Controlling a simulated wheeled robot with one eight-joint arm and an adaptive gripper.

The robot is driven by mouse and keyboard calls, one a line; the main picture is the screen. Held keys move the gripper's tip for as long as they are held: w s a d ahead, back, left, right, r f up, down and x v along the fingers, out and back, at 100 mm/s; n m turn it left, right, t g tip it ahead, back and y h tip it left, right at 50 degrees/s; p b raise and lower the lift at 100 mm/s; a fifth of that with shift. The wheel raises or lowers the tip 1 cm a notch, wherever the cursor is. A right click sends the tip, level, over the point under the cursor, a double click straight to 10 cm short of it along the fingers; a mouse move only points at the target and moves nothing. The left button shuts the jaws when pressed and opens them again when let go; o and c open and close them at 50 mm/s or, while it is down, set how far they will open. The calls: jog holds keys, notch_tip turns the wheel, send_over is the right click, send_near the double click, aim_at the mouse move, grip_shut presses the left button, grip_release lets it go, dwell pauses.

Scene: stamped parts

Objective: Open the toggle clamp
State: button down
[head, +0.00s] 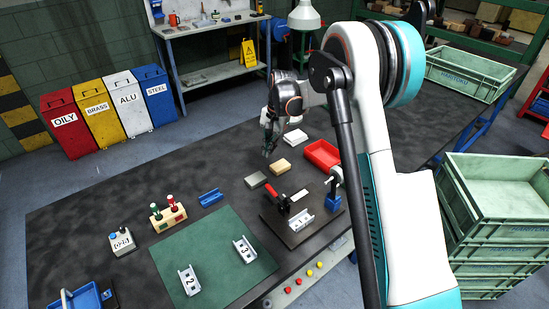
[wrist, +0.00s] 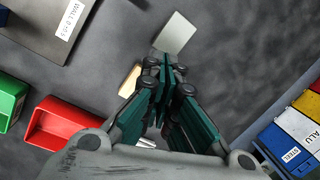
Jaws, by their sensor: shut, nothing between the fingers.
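The toggle clamp (head: 272,196), with a red handle, stands on a dark base plate (head: 284,232) at the right of the bench in the head view. A silver channel part (head: 301,219) sits on that plate beside the clamp. A corner of a dark plate with a white label (wrist: 68,20) shows at the top left of the wrist view; the clamp itself is not visible there. My gripper (head: 267,153) is above the bench, behind and apart from the clamp. In the wrist view its green-sided fingers (wrist: 169,66) are together and empty.
A grey block (head: 256,179) and a cream block (head: 281,166) lie between my gripper and the clamp. A red bin (head: 322,153) is to their right. A blue post (head: 333,201) stands by the plate. A green mat (head: 213,257) holds numbered channel parts.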

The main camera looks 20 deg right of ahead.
jog(key=shift+w+a+r, duration=0.15)
jog(key=shift+w+r, duration=0.05)
jog(key=shift+w, duration=0.25)
jog(key=shift+w+a+r, duration=0.1)
jog(key=shift+w+r, duration=0.1)
jog(key=shift+w, duration=0.25)
jog(key=s+r+n+t+h, duration=0.1)
jog(key=s+r+n+t, duration=0.25)
jog(key=s+r, duration=1.4)
jog(key=s+d+n+t+h, duration=0.1)
jog(key=s+n, duration=0.4)
jog(key=s, duration=1.7)
jog(key=d+t, duration=0.1)
jog(key=t, duration=0.1)
jog(key=shift+s+t, duration=0.3)
jog(key=shift+t, duration=0.05)
